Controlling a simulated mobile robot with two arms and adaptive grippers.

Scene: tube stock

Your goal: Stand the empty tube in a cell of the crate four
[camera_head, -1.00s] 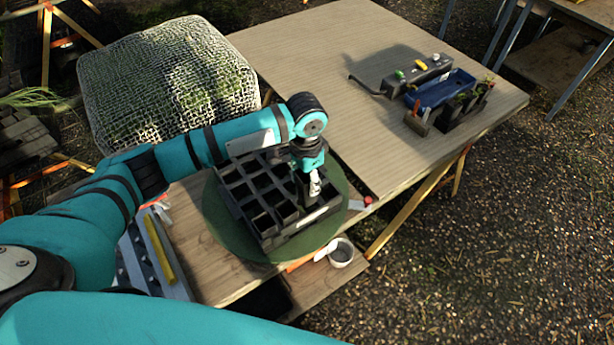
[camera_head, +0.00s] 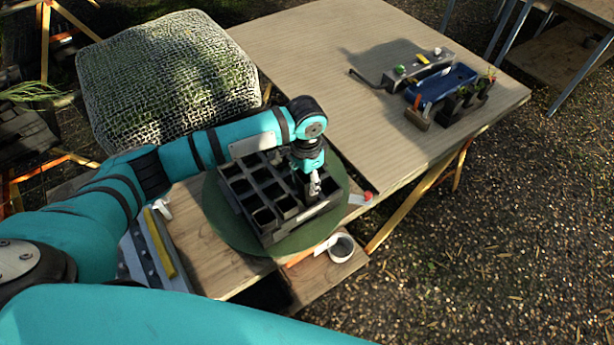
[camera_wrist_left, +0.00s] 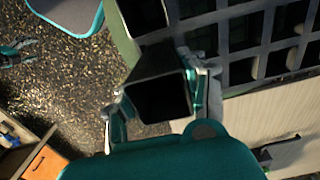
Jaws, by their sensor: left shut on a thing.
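My left gripper (camera_head: 314,188) is shut on a dark, square, open-topped tube, and the tube's hollow mouth (camera_wrist_left: 160,98) shows between the fingers in the left wrist view. The gripper points down at the right side of a dark crate (camera_head: 292,232) with rows of square cells. The crate also shows in the left wrist view (camera_wrist_left: 245,52). The tube's lower end is hidden, so I cannot tell whether it is in a cell or above it. No number on the crate is readable. My right gripper is out of view.
The crate stands on a round green board (camera_head: 225,225) on a wooden table. A blue tray (camera_head: 440,88) and small dark pots (camera_head: 462,103) stand on the back table (camera_head: 330,60). A mesh-covered block (camera_head: 165,80) is behind my arm.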

